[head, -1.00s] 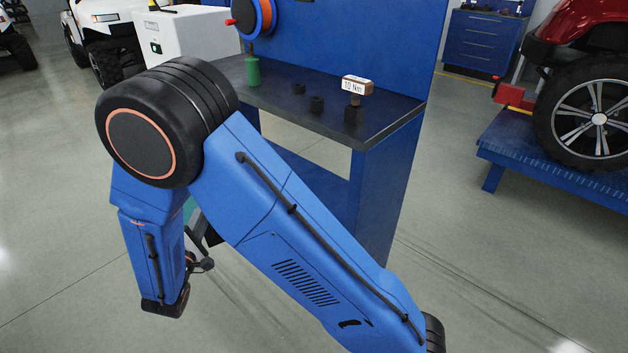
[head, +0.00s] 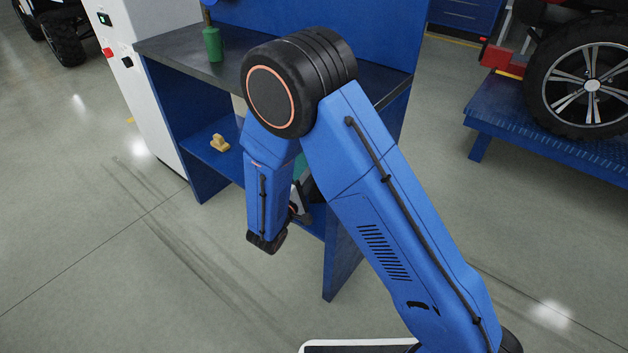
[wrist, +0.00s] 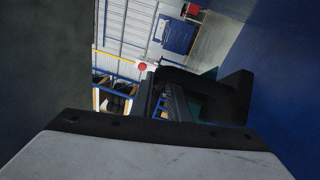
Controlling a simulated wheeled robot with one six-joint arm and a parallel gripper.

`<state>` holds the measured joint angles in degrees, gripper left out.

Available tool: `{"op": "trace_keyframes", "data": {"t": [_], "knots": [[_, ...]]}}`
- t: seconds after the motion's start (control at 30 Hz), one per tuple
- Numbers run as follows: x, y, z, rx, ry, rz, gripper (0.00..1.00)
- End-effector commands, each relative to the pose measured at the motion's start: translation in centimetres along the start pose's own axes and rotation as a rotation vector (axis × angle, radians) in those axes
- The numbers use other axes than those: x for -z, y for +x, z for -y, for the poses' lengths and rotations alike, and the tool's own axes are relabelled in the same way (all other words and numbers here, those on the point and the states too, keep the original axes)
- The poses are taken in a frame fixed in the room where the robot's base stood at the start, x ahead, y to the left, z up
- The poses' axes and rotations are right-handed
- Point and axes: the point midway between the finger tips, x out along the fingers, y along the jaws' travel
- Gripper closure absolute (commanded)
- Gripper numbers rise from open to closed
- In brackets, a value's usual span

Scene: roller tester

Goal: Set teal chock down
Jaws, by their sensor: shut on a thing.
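The teal chock shows in the wrist view as small dark teal patches (wrist: 194,110) between and behind the black fingers of my gripper (wrist: 200,95). My gripper is shut on it. In the head view a bit of teal (head: 302,166) shows between my arm links, at the bench's lower opening. My arm hides most of the gripper and chock there. In the wrist view the blue shelf surface (wrist: 285,70) is close on the right and a dark surface lies on the left. I cannot tell whether the chock touches the shelf.
A tan chock-like block (head: 220,143) sits on the blue lower shelf (head: 195,148), left of my arm. A green bottle (head: 213,44) stands on the dark bench top (head: 165,45). A white cabinet (head: 135,85) flanks the bench on the left. A blue wheel platform (head: 540,125) is at right.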

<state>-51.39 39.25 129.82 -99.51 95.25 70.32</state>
Motion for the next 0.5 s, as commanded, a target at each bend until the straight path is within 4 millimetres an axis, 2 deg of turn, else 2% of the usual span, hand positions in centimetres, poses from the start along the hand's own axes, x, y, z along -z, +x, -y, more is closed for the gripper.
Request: {"op": "trace_keyframes", "data": {"t": [0.23, 0.5], "knots": [[0.2, -0.1, 1.1, -0.001, -0.001, 0.0, 1.0], [0.6, -0.5, 4.1, -0.002, -0.001, 0.0, 1.0]]}}
